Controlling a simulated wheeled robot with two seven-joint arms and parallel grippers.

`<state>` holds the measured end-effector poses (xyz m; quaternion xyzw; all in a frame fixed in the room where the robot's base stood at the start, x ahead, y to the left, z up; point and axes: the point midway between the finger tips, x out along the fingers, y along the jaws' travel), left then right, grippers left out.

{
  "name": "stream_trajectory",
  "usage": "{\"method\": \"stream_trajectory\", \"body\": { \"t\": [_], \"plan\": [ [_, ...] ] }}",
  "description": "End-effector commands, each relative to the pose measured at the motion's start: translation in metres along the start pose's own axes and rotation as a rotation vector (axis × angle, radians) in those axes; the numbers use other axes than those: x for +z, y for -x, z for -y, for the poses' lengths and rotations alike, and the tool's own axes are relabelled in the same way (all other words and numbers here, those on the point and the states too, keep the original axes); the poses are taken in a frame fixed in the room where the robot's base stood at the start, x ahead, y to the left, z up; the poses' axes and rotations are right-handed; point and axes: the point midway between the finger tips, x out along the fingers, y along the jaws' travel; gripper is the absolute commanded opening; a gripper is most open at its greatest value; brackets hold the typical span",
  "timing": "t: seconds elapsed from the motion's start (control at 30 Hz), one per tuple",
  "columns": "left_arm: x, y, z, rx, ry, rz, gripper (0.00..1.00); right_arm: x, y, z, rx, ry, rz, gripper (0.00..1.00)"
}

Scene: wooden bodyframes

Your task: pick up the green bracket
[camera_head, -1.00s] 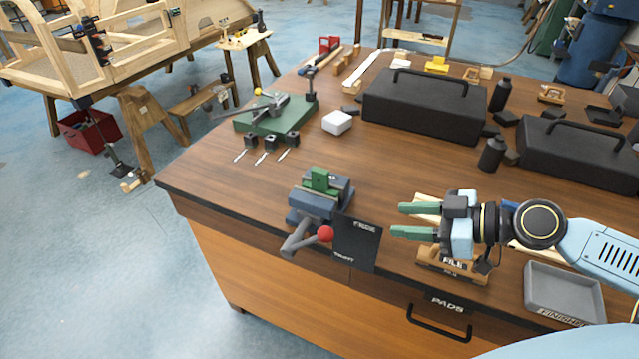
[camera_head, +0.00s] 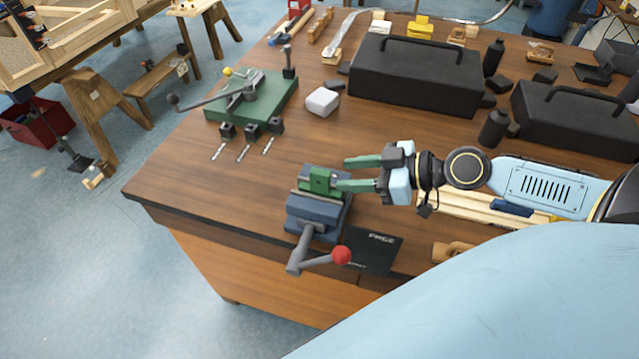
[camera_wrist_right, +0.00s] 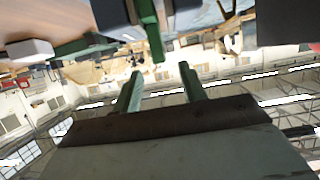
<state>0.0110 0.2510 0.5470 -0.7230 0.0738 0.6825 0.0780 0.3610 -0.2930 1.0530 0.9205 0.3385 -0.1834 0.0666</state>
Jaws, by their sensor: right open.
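The green bracket (camera_head: 320,181) sits upright in the jaws of the blue-grey vise (camera_head: 316,211) near the front edge of the bench. My right gripper (camera_head: 343,174) is open, its green fingers pointing left, with the fingertips close beside the bracket's right side. Whether they touch it I cannot tell. In the right wrist view, a green upright piece that looks like the bracket (camera_wrist_right: 151,28) shows just past the open fingertips (camera_wrist_right: 160,71), with nothing between them. My left gripper is not in view.
The vise handle with its red knob (camera_head: 341,255) sticks out over the front edge beside a dark card (camera_head: 374,251). Behind stand a green-based lever tool (camera_head: 250,101), a white block (camera_head: 322,102) and a black toolbox (camera_head: 415,77). Bare bench lies left of the vise.

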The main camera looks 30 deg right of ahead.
Motion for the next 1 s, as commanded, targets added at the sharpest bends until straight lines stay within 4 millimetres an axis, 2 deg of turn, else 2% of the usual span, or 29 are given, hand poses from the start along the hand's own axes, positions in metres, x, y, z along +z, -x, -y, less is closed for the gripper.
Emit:
{"method": "stream_trajectory", "body": {
  "t": [0.37, 0.63, 1.0],
  "plan": [
    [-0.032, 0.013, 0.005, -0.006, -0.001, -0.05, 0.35, -0.002, -0.035, -0.001, 0.001, 0.001, -0.003, 0.42],
    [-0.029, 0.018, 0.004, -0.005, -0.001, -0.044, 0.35, -0.002, -0.047, -0.001, 0.0, 0.0, -0.002, 0.42],
    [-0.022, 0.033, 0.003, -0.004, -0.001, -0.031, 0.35, -0.001, -0.09, -0.001, -0.001, 0.002, -0.001, 0.42]
  ]
}}
